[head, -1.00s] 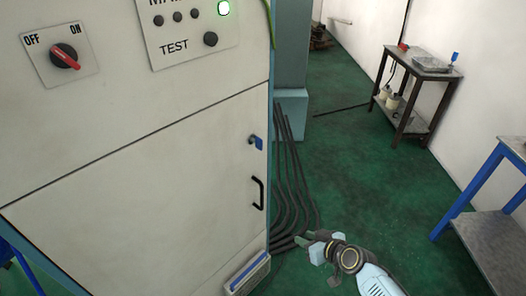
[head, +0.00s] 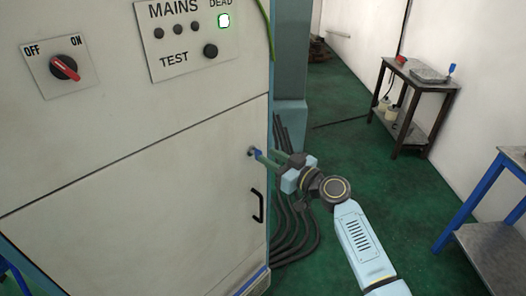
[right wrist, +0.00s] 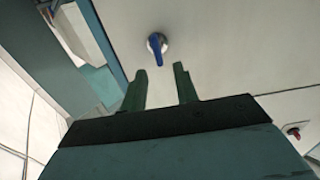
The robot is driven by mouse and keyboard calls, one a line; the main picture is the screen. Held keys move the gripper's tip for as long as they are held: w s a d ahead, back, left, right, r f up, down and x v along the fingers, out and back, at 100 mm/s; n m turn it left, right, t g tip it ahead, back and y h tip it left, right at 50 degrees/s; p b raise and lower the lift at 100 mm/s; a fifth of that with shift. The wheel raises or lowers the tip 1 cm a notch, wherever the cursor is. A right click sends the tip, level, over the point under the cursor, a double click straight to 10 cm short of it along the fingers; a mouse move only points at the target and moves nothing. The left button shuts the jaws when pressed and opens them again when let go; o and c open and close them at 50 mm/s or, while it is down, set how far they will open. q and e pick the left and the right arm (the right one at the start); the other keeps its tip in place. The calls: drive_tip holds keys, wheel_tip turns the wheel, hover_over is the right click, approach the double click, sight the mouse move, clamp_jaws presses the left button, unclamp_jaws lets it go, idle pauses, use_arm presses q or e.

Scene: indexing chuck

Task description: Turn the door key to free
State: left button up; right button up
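The door key (head: 258,154) is a small blue grip in a round metal lock near the right edge of the pale cabinet door (head: 150,215). In the right wrist view the key (right wrist: 157,46) points down in the picture, just beyond the fingertips. My right gripper (head: 268,158) reaches in from the lower right, close to the key. In the right wrist view its two green fingers (right wrist: 160,72) are apart with nothing between them. The key shows ahead of the gap; contact cannot be told in the head view. My left gripper is not in view.
A black door handle (head: 258,205) is below the key. Dark cables (head: 295,220) run beside the cabinet.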

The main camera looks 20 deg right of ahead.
sight(262, 153)
drive_tip(key=shift+x, duration=1.85)
drive_tip(key=shift+c, duration=0.4)
clamp_jaws()
